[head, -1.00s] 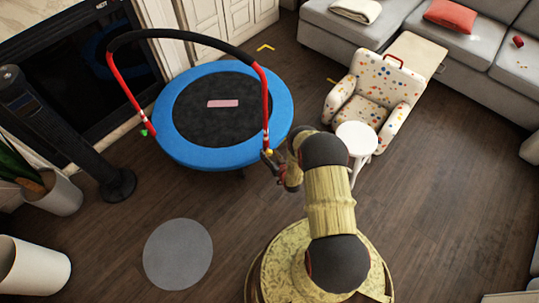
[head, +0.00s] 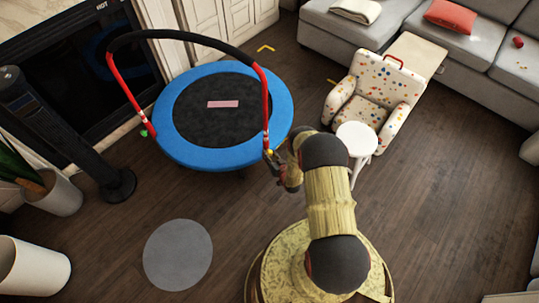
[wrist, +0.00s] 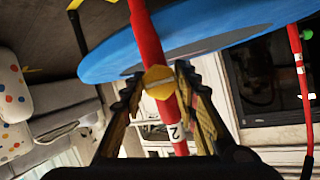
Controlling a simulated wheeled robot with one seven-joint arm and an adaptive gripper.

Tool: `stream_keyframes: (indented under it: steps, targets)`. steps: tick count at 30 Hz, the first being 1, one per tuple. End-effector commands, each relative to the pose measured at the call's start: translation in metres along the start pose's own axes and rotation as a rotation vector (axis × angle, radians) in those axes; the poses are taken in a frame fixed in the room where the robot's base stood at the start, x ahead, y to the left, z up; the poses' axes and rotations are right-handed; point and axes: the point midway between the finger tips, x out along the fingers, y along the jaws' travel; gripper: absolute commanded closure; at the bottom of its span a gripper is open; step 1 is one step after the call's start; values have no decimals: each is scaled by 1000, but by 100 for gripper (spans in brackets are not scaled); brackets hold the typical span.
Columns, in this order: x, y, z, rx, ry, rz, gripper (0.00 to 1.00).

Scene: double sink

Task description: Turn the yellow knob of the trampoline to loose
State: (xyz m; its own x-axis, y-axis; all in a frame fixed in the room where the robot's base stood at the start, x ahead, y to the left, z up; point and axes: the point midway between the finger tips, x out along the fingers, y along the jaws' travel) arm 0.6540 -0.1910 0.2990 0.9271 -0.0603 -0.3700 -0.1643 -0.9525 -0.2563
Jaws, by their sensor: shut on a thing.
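The trampoline (head: 173,148) stands left of centre in the head view, with a blue rim, a black mat and a red handlebar frame with a black padded top. The yellow knob (wrist: 158,83) sits on the red post (wrist: 146,35) in the wrist view. A white label with a "2" is on the post just below the knob. My gripper (wrist: 156,80) is at the knob, one finger on each side, shut on it. In the head view my gripper (head: 270,156) is at the foot of the right post, where the knob is mostly hidden. A green knob (head: 144,133) is on the left post.
A spotted armchair (head: 368,95) and a small white round table (head: 357,138) stand right of the trampoline, close to my arm. A grey round mat (head: 178,255) lies on the floor. A dark tower (head: 65,140) stands at left. Floor at right is clear.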

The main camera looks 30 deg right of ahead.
Motion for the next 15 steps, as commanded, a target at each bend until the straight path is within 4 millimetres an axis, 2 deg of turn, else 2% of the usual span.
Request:
stream_keyframes:
  steps: [8,15]
  targets:
    - [0,-1,0,-65,-1,27,95]
    - [0,-2,1,-222,-1,91,95]
